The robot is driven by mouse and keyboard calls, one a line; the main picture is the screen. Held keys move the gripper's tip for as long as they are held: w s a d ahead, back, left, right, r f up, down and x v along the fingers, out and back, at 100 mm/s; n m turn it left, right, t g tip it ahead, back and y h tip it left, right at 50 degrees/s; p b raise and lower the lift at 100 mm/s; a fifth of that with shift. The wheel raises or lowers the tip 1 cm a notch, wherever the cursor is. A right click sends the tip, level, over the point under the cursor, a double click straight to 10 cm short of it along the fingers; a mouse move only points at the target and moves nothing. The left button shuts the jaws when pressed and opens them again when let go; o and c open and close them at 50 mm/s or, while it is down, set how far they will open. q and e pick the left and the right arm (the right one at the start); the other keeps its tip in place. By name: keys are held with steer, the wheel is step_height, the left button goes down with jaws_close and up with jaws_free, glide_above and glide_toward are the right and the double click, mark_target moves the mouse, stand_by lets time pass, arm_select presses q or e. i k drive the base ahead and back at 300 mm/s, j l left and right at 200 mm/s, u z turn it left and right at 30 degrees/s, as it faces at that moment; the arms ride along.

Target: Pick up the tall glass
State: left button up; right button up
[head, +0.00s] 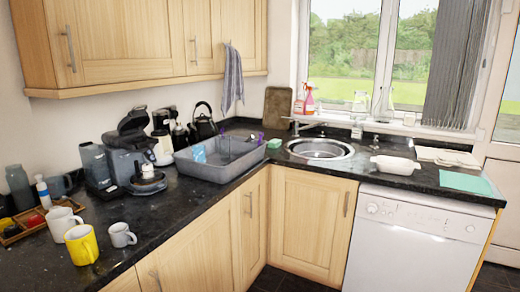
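A tall grey see-through vessel (19,186), which looks like the tall glass, stands upright on the dark counter at the far left. It is behind the wooden tray and left of a white bottle with a blue label (43,188). Clear glass vessels also stand on the window sill at the back, one narrow (359,104) and one wider like a carafe (383,104). Neither of my grippers shows in the head view.
Mugs, white (64,223), yellow (82,244) and small white (122,235), stand near the tall vessel. A wooden tray (40,226) holds small items. A coffee machine (125,152), grey dish rack (218,163) and sink (320,149) follow along. Wall cupboards (130,40) overhang the left counter.

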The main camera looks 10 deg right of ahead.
mark_target(224, 141)
steer(key=z, duration=0.45)
steer(key=i+z, duration=0.1)
steer(key=z, duration=0.35)
steer(key=i+z, duration=0.1)
steer(key=z, duration=0.75)
steer(key=i+z, duration=0.1)
steer(key=z, duration=0.8)
steer(key=i+j+z, duration=0.1)
steer(key=z, duration=0.35)
steer(key=j+z, duration=0.15)
steer(key=z, duration=0.25)
steer(key=j, duration=1.3)
steer(key=j+u, duration=0.2)
steer(key=j, duration=0.25)
steer(key=i+j+u, duration=0.25)
steer(key=j, duration=0.15)
steer(key=j+u, duration=0.2)
steer(key=j, duration=0.25)
steer(key=u, duration=0.45)
steer(key=j+u, duration=0.1)
steer(key=u, duration=0.8)
steer(key=i+u, duration=0.1)
steer(key=u, duration=0.35)
